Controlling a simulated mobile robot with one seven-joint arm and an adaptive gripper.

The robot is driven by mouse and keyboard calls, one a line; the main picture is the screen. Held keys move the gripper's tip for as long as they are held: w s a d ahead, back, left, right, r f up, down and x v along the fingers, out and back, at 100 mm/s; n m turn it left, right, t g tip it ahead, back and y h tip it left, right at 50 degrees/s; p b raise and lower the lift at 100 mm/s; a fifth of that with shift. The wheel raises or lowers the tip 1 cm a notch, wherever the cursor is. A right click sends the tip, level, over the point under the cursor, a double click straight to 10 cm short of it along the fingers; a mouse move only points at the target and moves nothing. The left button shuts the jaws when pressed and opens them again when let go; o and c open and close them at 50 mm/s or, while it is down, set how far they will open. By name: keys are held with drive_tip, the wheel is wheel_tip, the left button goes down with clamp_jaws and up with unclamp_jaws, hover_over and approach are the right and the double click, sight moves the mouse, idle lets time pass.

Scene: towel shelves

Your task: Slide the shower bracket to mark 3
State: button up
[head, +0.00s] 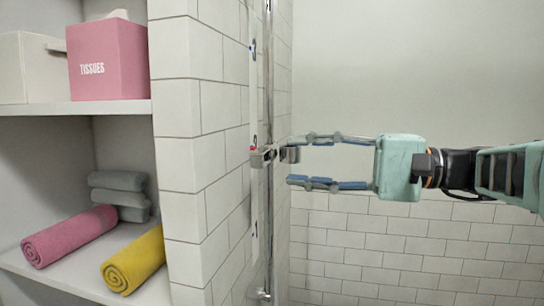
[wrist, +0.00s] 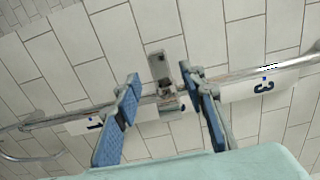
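The shower bracket (head: 262,157) is a grey metal clamp on the vertical rail (head: 269,90), with a small red spot at its left. It sits by the middle mark of the strip, well below mark 3 (head: 253,50). In the wrist view the bracket (wrist: 168,82) lies between the numbers 1 (wrist: 94,124) and 3 (wrist: 264,86). My gripper (head: 296,161) is open with its fingers pointing left at the bracket, one above and one below its knob (head: 290,154). In the wrist view my gripper (wrist: 161,76) has the bracket between its fingertips. Whether a finger touches it cannot be told.
White tiled wall (head: 215,160) stands behind and left of the rail. Left of it, shelves (head: 100,107) hold a pink tissue box (head: 108,62), a white bin (head: 30,68), and pink (head: 70,236), yellow (head: 133,260) and grey (head: 118,190) towels. The rail above the bracket looks clear.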

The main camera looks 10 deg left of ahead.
sight(267, 159)
drive_tip(key=a, duration=0.5)
drive_tip(key=w+a+p, duration=0.1)
drive_tip(key=a, duration=0.1)
drive_tip(key=shift+w+a, duration=0.1)
drive_tip(key=shift+a, duration=0.3)
drive_tip(key=shift+c, duration=0.4)
clamp_jaws()
